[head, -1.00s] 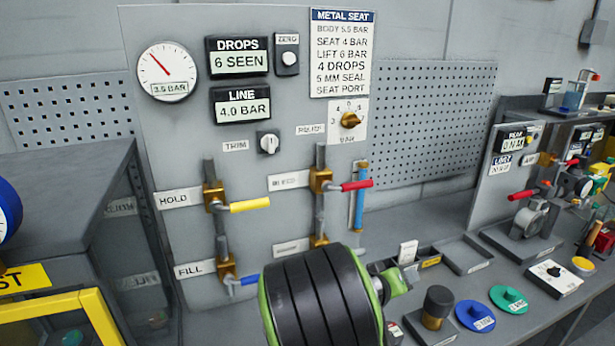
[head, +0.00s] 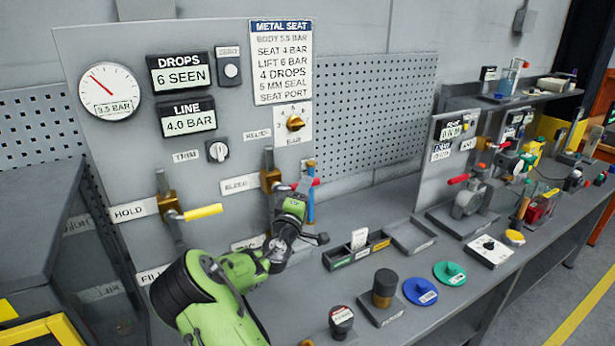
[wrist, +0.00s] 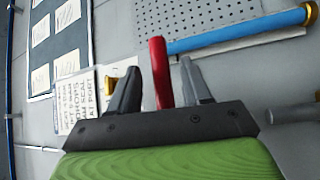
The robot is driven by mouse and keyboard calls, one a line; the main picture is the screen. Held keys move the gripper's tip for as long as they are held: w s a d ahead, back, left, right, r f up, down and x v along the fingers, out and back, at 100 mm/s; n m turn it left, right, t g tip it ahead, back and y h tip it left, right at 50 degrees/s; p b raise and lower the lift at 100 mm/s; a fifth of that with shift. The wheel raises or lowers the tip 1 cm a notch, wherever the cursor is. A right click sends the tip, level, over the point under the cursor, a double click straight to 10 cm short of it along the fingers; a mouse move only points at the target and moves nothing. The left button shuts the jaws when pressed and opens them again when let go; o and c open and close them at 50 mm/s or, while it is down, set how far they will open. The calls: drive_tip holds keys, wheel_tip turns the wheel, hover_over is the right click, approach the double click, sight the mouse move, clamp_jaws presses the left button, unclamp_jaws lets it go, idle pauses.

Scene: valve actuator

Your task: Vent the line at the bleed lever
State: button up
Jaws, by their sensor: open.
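The bleed lever has a red handle (head: 308,182) on a brass valve (head: 270,180) beside the BLEED label (head: 240,184). It sticks out roughly sideways, mostly hidden behind my gripper (head: 292,190) in the head view. In the wrist view, the red handle (wrist: 159,72) stands between the two spread fingers of my gripper (wrist: 158,88). The jaws are open, with a gap showing on the right side; contact on the left is hard to tell. The line display (head: 187,116) reads 4.0 BAR, the dial gauge (head: 110,92) 3.5 BAR, and the drops display (head: 180,72) 6 SEEN.
The yellow hold lever (head: 203,212) points right, left of my arm. A blue tube (head: 310,206) stands just right of the red handle. My arm covers the fill lever. Below are a parts tray (head: 358,250) and colored discs (head: 420,291) on the bench.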

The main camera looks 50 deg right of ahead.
drive_tip(key=x, duration=0.3)
drive_tip(key=shift+w+d+p, duration=0.2)
drive_tip(key=shift+d+p, duration=0.15)
drive_tip(key=shift+p, duration=0.05)
clamp_jaws()
